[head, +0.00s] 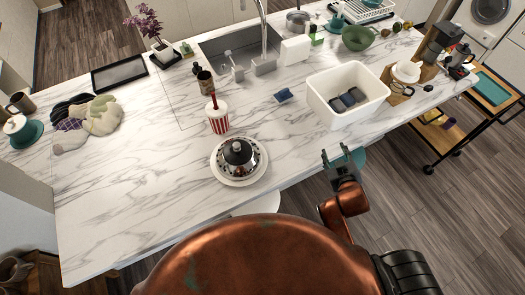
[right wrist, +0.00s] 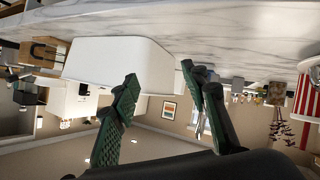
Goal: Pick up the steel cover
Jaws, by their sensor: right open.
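The cover does not show clearly in the right wrist view. My left gripper is not in view.
A red-and-white striped cup (head: 218,122) stands just behind the cover. A white tub (head: 365,104) with dark items is at the right, behind my right gripper. The counter (head: 150,205) is clear left of the cover. A black tray (head: 119,73) lies farther back.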

